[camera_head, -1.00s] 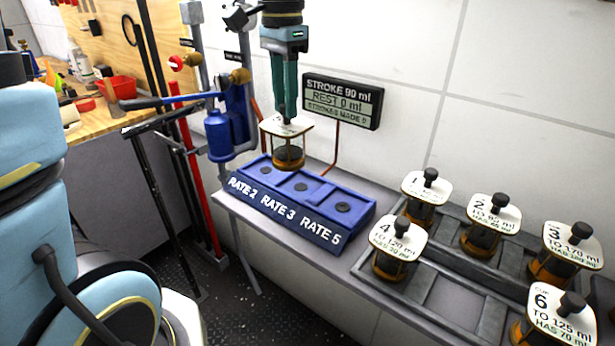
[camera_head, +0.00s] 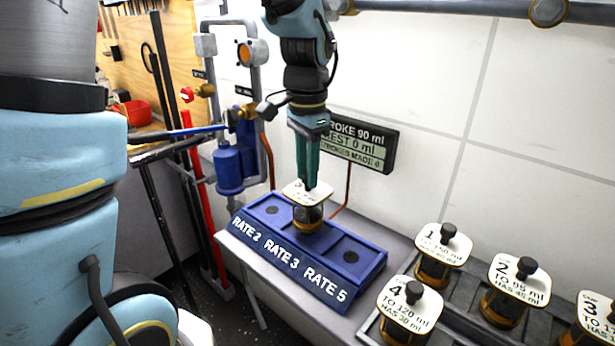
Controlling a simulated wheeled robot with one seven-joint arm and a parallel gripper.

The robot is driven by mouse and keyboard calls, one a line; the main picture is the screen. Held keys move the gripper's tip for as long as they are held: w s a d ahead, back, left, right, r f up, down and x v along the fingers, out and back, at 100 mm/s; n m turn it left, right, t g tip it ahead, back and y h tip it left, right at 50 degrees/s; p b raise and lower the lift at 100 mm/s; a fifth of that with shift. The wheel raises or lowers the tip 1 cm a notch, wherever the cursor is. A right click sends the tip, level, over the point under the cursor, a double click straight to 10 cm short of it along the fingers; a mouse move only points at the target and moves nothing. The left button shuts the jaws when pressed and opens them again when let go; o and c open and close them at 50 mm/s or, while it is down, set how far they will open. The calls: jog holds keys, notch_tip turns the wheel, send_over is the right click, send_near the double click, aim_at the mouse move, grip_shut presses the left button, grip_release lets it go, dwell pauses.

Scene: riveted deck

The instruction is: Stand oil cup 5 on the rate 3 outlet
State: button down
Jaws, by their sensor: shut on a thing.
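My gripper (camera_head: 309,184) points straight down and is shut on the knob of an oil cup (camera_head: 308,216). The cup has a white square lid and an amber body; its label cannot be read, but the cup 5 label shows on none of the other cups in view. It is upright over the middle, rate 3 place of the blue outlet block (camera_head: 325,277). Its base looks to be at the block's top face, hiding the rate 3 outlet; I cannot tell whether it touches. The rate 2 outlet (camera_head: 271,210) and rate 5 outlet (camera_head: 351,257) are bare.
Cup 1 (camera_head: 441,255), cup 2 (camera_head: 514,288), cup 4 (camera_head: 407,311) and cup 3 (camera_head: 598,318) stand in grey racks at the right. A display (camera_head: 362,143) is behind my gripper. A blue pump (camera_head: 229,165) with a long lever stands left of the block.

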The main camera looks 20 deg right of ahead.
jog(key=shift+f, duration=1.05)
jog(key=c, duration=0.6)
grip_release()
notch_tip(320, 180, up, 12)
jog(key=b, duration=0.1)
jog(key=a+f+n, duration=0.4)
jog(key=a+f, duration=0.1)
jog(key=a, duration=0.3)
jog(key=a+f+n+t, duration=0.1)
jog(key=a+f+n, duration=0.4)
jog(key=a, duration=0.4)
jog(key=w+a+f+n, duration=0.1)
jog(key=a+f+n, duration=0.4)
jog(key=a, duration=0.3)
jog(key=shift+w+a+t, duration=0.1)
jog(key=shift+a+t, duration=0.05)
jog(key=shift+t, duration=0.15)
